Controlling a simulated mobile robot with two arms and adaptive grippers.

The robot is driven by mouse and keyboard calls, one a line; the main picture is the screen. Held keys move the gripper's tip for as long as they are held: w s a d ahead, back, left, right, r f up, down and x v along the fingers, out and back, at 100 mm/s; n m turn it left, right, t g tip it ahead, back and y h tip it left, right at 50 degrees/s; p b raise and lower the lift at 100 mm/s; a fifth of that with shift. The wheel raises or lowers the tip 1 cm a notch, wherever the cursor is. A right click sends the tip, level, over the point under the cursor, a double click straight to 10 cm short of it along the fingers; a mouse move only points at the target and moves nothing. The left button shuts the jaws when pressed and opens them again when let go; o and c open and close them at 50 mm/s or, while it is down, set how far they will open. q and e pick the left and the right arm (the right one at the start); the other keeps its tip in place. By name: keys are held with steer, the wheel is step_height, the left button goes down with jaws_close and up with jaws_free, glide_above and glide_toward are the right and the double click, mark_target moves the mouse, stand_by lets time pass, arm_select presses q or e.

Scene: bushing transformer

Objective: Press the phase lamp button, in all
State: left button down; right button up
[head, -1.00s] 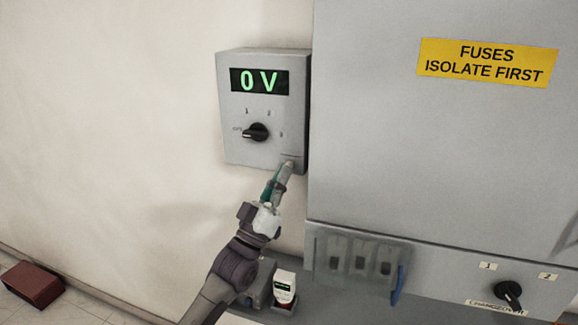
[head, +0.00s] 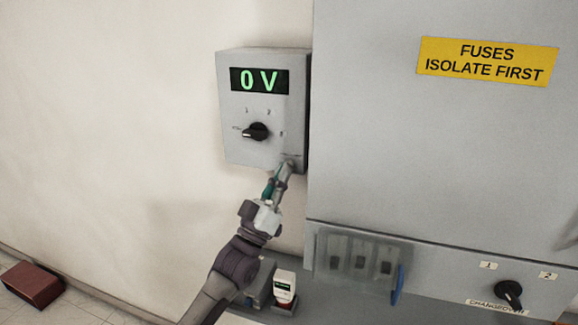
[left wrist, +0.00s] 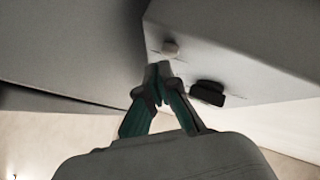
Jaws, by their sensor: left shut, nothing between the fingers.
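A grey meter box (head: 240,110) on the wall shows a green "0 V" on its display (head: 260,81). A black rotary knob (head: 255,131) below the display points left. My left gripper (head: 287,167) is shut and empty, its tips at the lower right corner of the box front. The fingers hide the button in the head view. My right gripper is not in view.
A large grey cabinet (head: 440,150) with a yellow fuse sign (head: 487,62) stands close on the right. Below are a clear-covered fuse row (head: 361,262), a blue handle (head: 397,285), a changeover knob (head: 508,293) and a small white meter (head: 284,288).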

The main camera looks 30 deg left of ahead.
arm_select(q)
steer(key=shift+w+a, duration=0.15)
steer(key=shift+w, duration=0.4)
stand_by(0.7)
steer(key=shift+s+y, duration=0.15)
steer(key=shift+y, duration=0.15)
steer(key=shift+s+d, duration=0.2)
steer(key=shift+s, duration=0.55)
steer(key=shift+s+d+p, duration=0.2)
steer(key=shift+s+p, duration=0.1)
steer(key=shift+s, duration=0.5)
steer(key=shift+s+d+p, duration=0.2)
steer(key=shift+s+p, duration=0.1)
steer(key=shift+s, duration=0.5)
steer(key=shift+s+d+p, duration=0.2)
steer(key=shift+s+p, duration=0.1)
steer(key=shift+s, duration=0.5)
